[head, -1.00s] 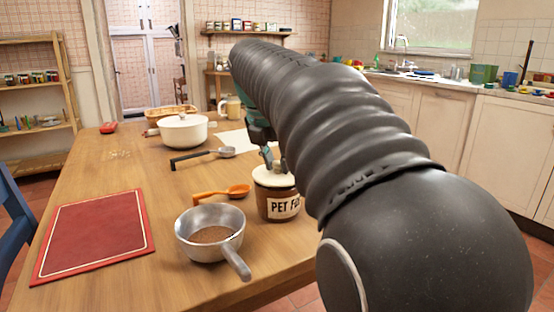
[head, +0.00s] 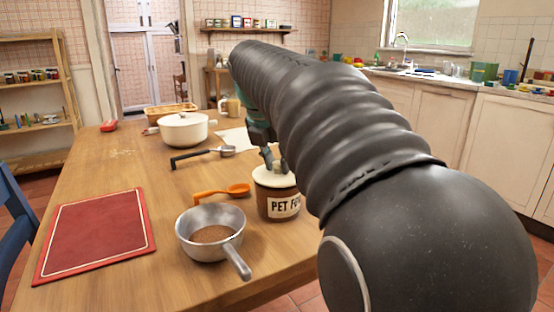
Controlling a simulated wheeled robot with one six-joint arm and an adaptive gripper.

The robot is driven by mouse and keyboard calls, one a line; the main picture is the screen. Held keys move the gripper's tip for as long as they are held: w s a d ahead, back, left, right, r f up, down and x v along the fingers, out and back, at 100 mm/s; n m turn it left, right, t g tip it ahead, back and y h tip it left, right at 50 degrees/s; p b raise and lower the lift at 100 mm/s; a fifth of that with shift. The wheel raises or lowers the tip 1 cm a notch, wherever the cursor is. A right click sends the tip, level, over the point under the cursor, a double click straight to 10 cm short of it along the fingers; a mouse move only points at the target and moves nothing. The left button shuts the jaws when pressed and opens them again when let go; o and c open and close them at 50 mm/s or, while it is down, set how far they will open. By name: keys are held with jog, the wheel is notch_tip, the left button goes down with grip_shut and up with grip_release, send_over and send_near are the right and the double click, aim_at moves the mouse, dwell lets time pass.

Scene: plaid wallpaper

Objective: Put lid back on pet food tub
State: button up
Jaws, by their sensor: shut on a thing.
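The pet food tub (head: 277,204) is a brown jar with a "PET FO..." label, upright near the table's right edge. Its right side is partly hidden by my arm. The cream lid (head: 272,178) sits level on the tub's mouth; I see no clear gap between them. My gripper (head: 273,166) is directly above the lid with its fingers pointing down, shut on the top of the lid. The exact grip spot is small and partly covered by my arm.
A metal pan of brown kibble (head: 210,237) stands front left of the tub. An orange scoop (head: 222,194), a black-handled scoop (head: 203,156), a white pot (head: 183,129) and a red mat (head: 97,235) lie on the wooden table (head: 150,182).

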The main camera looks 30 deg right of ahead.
dwell(0.4)
jog(key=o, duration=1.5)
jog(key=shift+r, duration=0.1)
jog(key=shift+r+p, duration=1.1)
jog(key=shift+r, duration=2.3)
grip_shut()
